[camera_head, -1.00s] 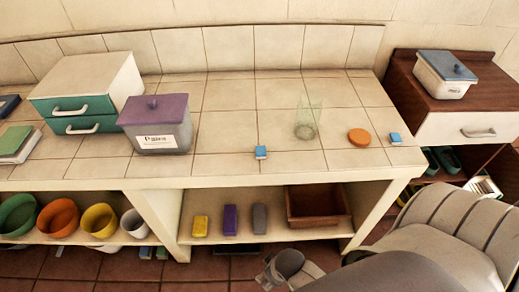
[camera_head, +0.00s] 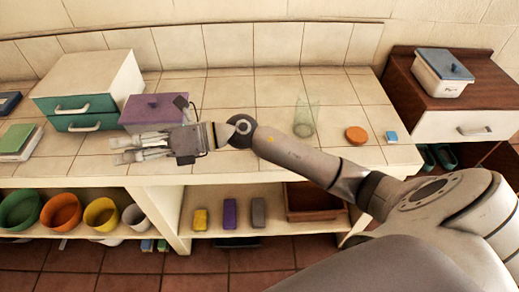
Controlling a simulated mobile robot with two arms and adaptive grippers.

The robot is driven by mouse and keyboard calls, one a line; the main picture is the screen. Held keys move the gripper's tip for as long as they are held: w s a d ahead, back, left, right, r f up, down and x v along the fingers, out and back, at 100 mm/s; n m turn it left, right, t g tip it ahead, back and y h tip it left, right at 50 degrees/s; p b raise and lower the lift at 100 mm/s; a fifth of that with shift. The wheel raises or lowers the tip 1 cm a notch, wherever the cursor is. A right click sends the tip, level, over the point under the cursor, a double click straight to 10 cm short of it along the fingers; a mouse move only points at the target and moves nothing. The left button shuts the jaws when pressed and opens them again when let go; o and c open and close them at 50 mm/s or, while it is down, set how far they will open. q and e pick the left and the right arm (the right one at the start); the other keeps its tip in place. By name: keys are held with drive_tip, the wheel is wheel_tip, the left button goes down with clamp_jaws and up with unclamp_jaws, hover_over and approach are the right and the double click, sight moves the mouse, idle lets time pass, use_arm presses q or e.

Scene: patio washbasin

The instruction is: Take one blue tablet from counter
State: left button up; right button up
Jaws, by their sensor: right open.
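A small blue tablet (camera_head: 391,137) lies on the tiled counter (camera_head: 235,168) near its right end. The second blue tablet, seen earlier near the counter's front edge, is hidden behind my right arm. My right gripper (camera_head: 116,150) reaches across from the right, its fingers pointing left. It is open and empty, in front of the purple-lidded box and well left of the visible tablet. My left gripper is not in view.
A clear glass (camera_head: 304,122) and an orange disc (camera_head: 356,135) stand right of centre. Coloured pots and blocks fill the shelf below.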

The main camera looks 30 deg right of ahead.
drive_tip(key=d+f+n+g+h, duration=0.4)
drive_tip(key=f+n+h, duration=0.1)
drive_tip(key=f, duration=0.2)
drive_tip(key=w+d+f+n+g+h, duration=0.15)
drive_tip(key=d+h, duration=0.45)
drive_tip(key=d, duration=0.7)
drive_tip(key=w+d+f+g+h, duration=0.1)
drive_tip(key=d+f+h, duration=0.35)
drive_tip(key=d, duration=0.85)
drive_tip(key=f, duration=0.1)
drive_tip(key=f+h+p, duration=0.1)
drive_tip(key=f+h, duration=0.1)
drive_tip(key=shift+s+d+f, duration=0.15)
drive_tip(key=shift+d+f, duration=0.05)
drive_tip(key=shift+d, duration=0.05)
wheel_tip(320, 180, down, 5)
drive_tip(key=p, duration=0.2)
drive_tip(key=shift+r+p, duration=0.1)
drive_tip(key=shift+p, duration=0.3)
drive_tip(key=shift+f, duration=0.5)
drive_tip(key=c, duration=1)
